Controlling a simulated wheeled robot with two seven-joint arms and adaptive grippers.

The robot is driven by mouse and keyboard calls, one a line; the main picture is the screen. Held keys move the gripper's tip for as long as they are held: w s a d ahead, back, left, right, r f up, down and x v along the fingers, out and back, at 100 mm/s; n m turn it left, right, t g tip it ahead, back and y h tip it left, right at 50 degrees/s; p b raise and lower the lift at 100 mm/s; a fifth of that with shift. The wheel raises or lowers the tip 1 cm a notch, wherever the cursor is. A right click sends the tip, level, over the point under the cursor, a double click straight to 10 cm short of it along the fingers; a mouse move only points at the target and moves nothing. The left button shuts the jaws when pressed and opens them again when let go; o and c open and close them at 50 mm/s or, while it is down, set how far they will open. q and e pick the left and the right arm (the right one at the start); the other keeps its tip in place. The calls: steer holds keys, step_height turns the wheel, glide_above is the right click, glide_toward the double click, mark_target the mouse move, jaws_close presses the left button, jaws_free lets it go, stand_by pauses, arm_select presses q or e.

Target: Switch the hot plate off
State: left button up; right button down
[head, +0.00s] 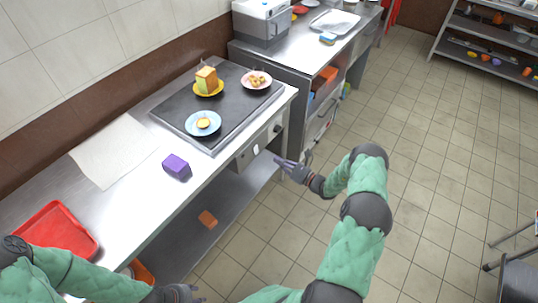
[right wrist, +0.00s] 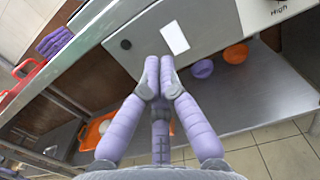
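The hot plate (head: 235,108) is a dark flat slab set in the steel counter in the head view, with dishes of food on it. Its grey front panel (right wrist: 215,28) carries a white rectangle (right wrist: 174,38), a small dark round spot (right wrist: 125,44) and the word "High" at the upper right in the right wrist view. My right gripper (head: 278,162) is in front of this panel, just below the white rectangle, its fingertips (right wrist: 159,62) together and empty. Whether they touch the panel is unclear. My left gripper (head: 178,294) is at the bottom edge, partly cut off.
A yellow plate (head: 208,93) with cake, a blue plate (head: 191,122) and a pink plate (head: 267,80) stand on the hot plate. A purple block (head: 176,167), white sheet (head: 112,155) and red tray (head: 52,232) lie on the counter. An orange item (head: 208,219) is on the lower shelf.

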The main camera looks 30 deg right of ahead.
steer(key=shift+r+p+v, duration=0.15)
steer(key=shift+r+v, duration=0.05)
steer(key=shift+v, duration=0.7)
steer(key=shift+r+p+v, duration=0.15)
steer(key=shift+v, duration=0.75)
steer(key=s+a+f+n+g+y, duration=0.25)
steer(key=a+n+g, duration=0.2)
steer(key=a, duration=0.55)
steer(key=s+a+f+n+g+y, duration=0.2)
steer(key=s+a+f+n+g, duration=0.15)
steer(key=a+g, duration=0.45)
steer(key=s+a+f+n+g+h, duration=0.35)
steer(key=s+a+n, duration=0.3)
steer(key=s, duration=0.25)
steer(key=s+a+f+n+g+h, duration=0.25)
steer(key=s+a+n+g, duration=0.2)
steer(key=s+n, duration=0.45)
steer(key=a+r+n+t, duration=0.1)
steer(key=a+r+n+t+h, duration=0.1)
steer(key=n, duration=0.1)
steer(key=a+r+n+t, duration=0.1)
steer(key=a+n, duration=0.1)
steer(key=shift+s+n+t+h, duration=0.2)
steer(key=shift+n+t+h, duration=0.05)
steer(key=shift+t+h, duration=0.1)
steer(key=shift+d, duration=0.15)
